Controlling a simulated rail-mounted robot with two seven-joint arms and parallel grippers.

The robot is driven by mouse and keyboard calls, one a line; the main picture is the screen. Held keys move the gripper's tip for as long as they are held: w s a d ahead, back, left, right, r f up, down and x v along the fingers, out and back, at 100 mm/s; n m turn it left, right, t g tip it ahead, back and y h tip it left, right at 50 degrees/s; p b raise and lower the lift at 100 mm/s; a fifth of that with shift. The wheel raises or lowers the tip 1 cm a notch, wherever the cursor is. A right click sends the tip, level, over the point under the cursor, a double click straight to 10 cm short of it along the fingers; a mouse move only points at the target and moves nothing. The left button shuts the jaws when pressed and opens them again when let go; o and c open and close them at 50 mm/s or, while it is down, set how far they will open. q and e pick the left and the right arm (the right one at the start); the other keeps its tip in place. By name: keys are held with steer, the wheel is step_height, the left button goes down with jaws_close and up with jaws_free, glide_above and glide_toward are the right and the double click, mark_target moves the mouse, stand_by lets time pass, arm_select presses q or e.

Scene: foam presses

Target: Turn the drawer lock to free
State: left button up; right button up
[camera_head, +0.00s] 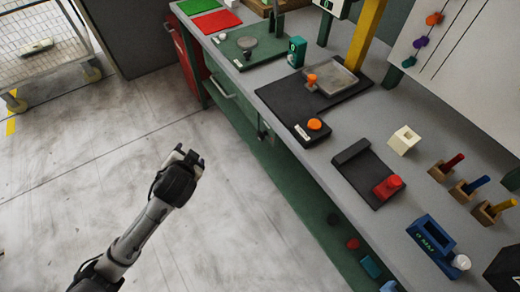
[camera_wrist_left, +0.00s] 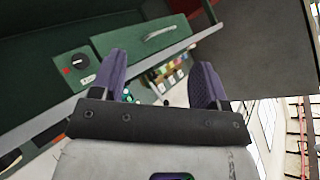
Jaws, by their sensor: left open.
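The drawer lock is a round black knob (camera_wrist_left: 81,59) on a green panel in the left wrist view. A red mark (camera_wrist_left: 66,71) and a small pale label (camera_wrist_left: 88,79) sit next to it. The green drawer front (camera_wrist_left: 125,42) with its handle (camera_wrist_left: 160,30) is beside the lock. The handle also shows under the bench in the head view (camera_head: 222,88). My left gripper (camera_head: 189,155) is open and empty, in the air in front of the bench, apart from the lock. Its two purple fingers show in the wrist view (camera_wrist_left: 160,82). My right gripper is not in view.
The grey bench (camera_head: 310,165) carries an orange-button press (camera_head: 314,124), a red-knobbed black fixture (camera_head: 387,187) and a blue block (camera_head: 432,234). A lower green shelf (camera_head: 290,185) holds small items. A wire cart (camera_head: 45,40) stands at far left.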

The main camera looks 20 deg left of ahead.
arm_select(q)
steer(key=w+a+f+m+t+y+b, duration=0.35)
steer(key=w+a+f+b, duration=0.2)
steer(key=w+b, duration=0.25)
steer(key=n+h, duration=2)
steer(key=n, duration=1.6)
glide_toward(258, 136)
steer(key=shift+m+t+y, duration=0.25)
steer(key=shift+t, duration=0.2)
steer(key=b+x, duration=0.1)
steer(key=x, duration=0.4)
steer(key=b+x, duration=0.1)
steer(key=x, duration=0.4)
steer(key=shift+d+f, duration=0.2)
steer(key=shift+d, duration=0.3)
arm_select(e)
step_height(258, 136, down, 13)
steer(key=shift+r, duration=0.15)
arm_select(q)
steer(key=c, duration=0.9)
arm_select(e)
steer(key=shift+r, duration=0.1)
